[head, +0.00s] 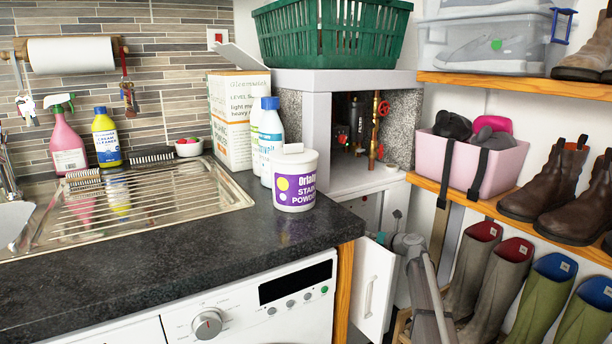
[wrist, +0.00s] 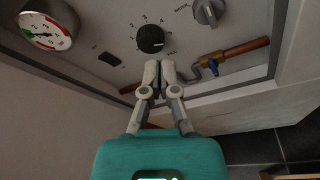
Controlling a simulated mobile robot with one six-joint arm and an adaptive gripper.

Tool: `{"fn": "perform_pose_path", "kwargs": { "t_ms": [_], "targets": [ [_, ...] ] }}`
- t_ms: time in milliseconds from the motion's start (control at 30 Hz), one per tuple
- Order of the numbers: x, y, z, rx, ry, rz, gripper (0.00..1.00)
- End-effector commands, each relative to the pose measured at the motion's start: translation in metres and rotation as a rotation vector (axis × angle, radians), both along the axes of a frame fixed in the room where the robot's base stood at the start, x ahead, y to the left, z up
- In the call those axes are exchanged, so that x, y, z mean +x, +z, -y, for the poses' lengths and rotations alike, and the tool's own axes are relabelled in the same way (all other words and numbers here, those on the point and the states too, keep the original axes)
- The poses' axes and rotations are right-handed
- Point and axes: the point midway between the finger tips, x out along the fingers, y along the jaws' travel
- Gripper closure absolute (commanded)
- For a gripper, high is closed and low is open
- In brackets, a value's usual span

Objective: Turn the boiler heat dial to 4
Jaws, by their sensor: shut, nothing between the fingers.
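The black heat dial (wrist: 151,39) shows in the wrist view on the pale boiler panel (wrist: 105,25), with small numbers in an arc around it. I cannot make out which number its pointer faces. My gripper (wrist: 159,66) is shut and empty, its fingertips just below the dial in the picture. I cannot tell whether they touch it. A grey mode knob (wrist: 208,12) is at the upper right of the panel. In the head view the dial and gripper are hidden; part of my arm shows beside the open white door.
In the wrist view, a round gauge (wrist: 46,30), a black rocker switch (wrist: 110,59) and a copper pipe (wrist: 246,49) with a blue valve (wrist: 213,68) surround the dial. In the head view, the worktop (head: 130,260) and open white door (head: 374,290) stand left of my arm, boots (head: 482,270) right.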

Motion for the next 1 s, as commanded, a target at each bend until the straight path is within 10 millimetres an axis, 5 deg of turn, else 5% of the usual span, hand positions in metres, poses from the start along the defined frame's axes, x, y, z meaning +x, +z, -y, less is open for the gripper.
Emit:
{"fn": "perform_pose_path", "kwargs": {
  "t_ms": [600, 1000],
  "targets": [
    [0.046, 0.000, -0.024, 0.000, -0.001, 0.000, 1.00],
    [0.057, 0.000, -0.032, 0.000, -0.002, 0.000, 1.00]
  ]
}}
